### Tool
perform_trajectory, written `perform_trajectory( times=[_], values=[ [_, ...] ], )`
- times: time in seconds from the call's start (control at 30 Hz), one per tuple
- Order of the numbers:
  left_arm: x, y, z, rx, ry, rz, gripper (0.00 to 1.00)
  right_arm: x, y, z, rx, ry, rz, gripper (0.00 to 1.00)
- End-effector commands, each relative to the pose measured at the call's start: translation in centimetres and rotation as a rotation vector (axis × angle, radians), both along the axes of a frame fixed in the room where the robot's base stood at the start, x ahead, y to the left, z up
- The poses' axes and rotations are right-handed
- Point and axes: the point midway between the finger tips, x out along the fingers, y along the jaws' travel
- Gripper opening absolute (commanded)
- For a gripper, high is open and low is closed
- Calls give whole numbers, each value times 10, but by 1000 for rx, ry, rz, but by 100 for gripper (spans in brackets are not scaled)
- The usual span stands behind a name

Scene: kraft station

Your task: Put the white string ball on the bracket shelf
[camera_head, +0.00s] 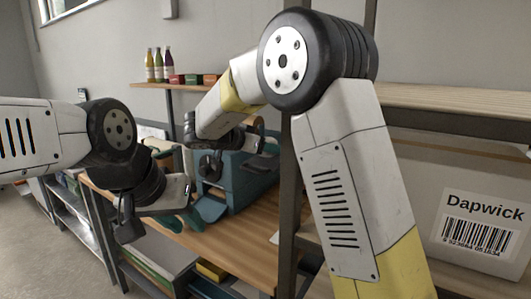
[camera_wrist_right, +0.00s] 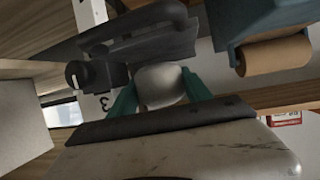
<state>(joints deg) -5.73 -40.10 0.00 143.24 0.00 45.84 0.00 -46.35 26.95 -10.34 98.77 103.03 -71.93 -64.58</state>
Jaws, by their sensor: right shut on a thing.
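The white string ball (camera_wrist_right: 160,86) sits between the teal fingers of my right gripper (camera_wrist_right: 160,92) in the right wrist view. The gripper is shut on it. In the head view my right arm reaches over the workbench, and I cannot make out the ball there. The bracket shelf (camera_head: 138,86) is a wooden board on the back wall, with bottles and small boxes on it. My left gripper (camera_head: 180,188) is over the left part of the workbench, in front of a blue-teal dispenser. Its fingers look apart, with nothing seen between them.
The wooden workbench (camera_head: 245,238) lies below both arms. The blue-teal dispenser (camera_head: 240,185) stands on it; a brown roll (camera_wrist_right: 273,56) shows in the wrist view. Several bottles (camera_head: 158,65) take up part of the shelf. A dark rack post (camera_head: 290,200) and a Dapwick box (camera_head: 480,215) are at the right.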

Motion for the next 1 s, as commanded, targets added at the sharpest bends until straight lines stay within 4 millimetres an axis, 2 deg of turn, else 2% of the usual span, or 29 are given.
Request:
perform_trajectory(
  times=[0.1,0.47,0.5,0.53,0.87,1.0],
  values=[
    [0,0,0,0,0,0,32,0,1,-15,0,-1,1,15],
    [0,0,0,0,0,0,32,0,0,-19,1,-1,1,15],
    [0,0,0,0,0,0,32,0,0,-19,2,-2,0,63],
    [0,0,0,0,0,0,32,0,0,-19,2,-2,0,66],
    [0,0,0,0,0,0,32,0,0,-17,3,-2,1,66],
    [0,0,0,0,0,0,32,-9,10,-11,3,-3,3,66]
  ],
)
